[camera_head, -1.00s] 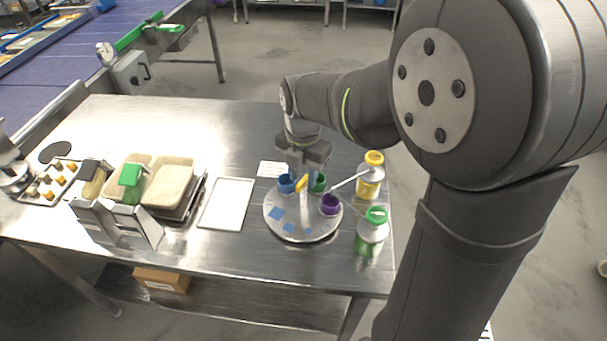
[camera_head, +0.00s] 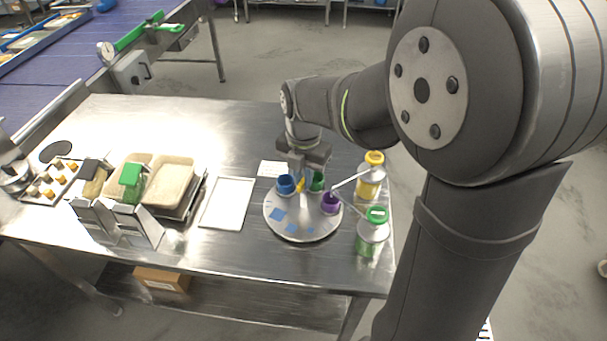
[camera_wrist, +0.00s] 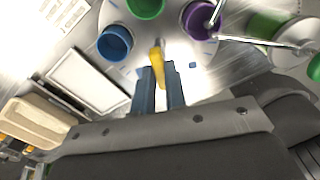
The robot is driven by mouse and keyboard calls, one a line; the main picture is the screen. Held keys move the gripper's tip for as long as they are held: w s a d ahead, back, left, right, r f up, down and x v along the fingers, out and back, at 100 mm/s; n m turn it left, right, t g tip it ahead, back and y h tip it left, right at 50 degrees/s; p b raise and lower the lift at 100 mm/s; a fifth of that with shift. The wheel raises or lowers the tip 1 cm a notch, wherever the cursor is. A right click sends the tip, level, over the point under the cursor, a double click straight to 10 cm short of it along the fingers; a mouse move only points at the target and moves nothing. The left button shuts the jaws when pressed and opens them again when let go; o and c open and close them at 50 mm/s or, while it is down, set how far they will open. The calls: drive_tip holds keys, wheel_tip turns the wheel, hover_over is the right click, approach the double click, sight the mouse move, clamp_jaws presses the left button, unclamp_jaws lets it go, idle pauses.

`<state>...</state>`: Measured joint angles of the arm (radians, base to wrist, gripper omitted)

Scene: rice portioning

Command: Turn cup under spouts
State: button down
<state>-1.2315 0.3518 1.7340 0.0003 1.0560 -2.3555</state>
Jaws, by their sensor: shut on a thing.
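A round turntable (camera_head: 305,232) carries a blue cup (camera_head: 286,184), a green cup (camera_head: 317,181) and a purple cup (camera_head: 331,203). My gripper (camera_head: 302,176) is shut on a yellow handle (camera_head: 299,186) near the blue and green cups. The wrist view shows the yellow handle (camera_wrist: 157,66) between the fingers (camera_wrist: 158,90). One bottle has a yellow cap (camera_head: 374,158), the other a green cap (camera_head: 377,213). Their thin spouts (camera_wrist: 250,41) reach to the purple cup (camera_wrist: 198,20), where their tips end over its opening.
A white tray (camera_head: 227,204) lies left of the turntable, with food trays (camera_head: 172,185) beyond it. A white card (camera_head: 271,169) lies behind the turntable. The bottles stand close to the table's right edge. The table's back middle is clear.

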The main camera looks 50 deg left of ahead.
drive_tip(key=c, duration=1.5)
unclamp_jaws()
drive_tip(key=shift+o, duration=0.2)
drive_tip(key=shift+r, duration=0.15)
wheel_tip(320, 180, up, 17)
wheel_tip(320, 180, down, 17)
drive_tip(key=shift+f, duration=0.2)
